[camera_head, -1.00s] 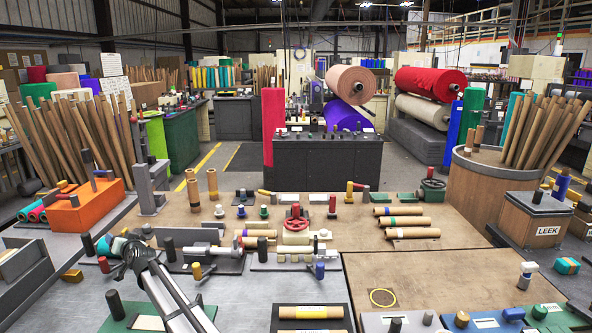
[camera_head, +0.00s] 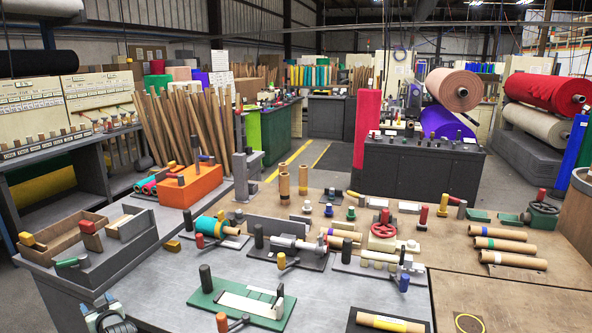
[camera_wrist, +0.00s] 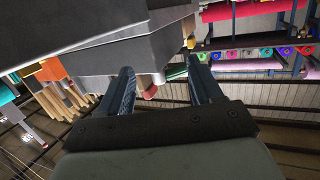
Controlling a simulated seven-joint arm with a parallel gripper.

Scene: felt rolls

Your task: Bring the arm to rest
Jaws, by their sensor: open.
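My gripper (camera_wrist: 161,68) shows in the wrist view, its two dark fingers apart with nothing held between them. A grey slab-like structure fills the top of that view, close behind the fingertips, and a small red piece shows between them. I cannot tell whether the fingers touch anything. In the head view only a grey and black piece at the bottom left edge may be part of my arm; the gripper itself cannot be made out there.
The grey worktop (camera_head: 150,290) carries a green fixture (camera_head: 240,300), a teal roll (camera_head: 210,224) and an orange block (camera_head: 190,186). Brown rolls (camera_head: 500,245) lie on the brown board to the right. A grey tray (camera_head: 95,250) stands at the left.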

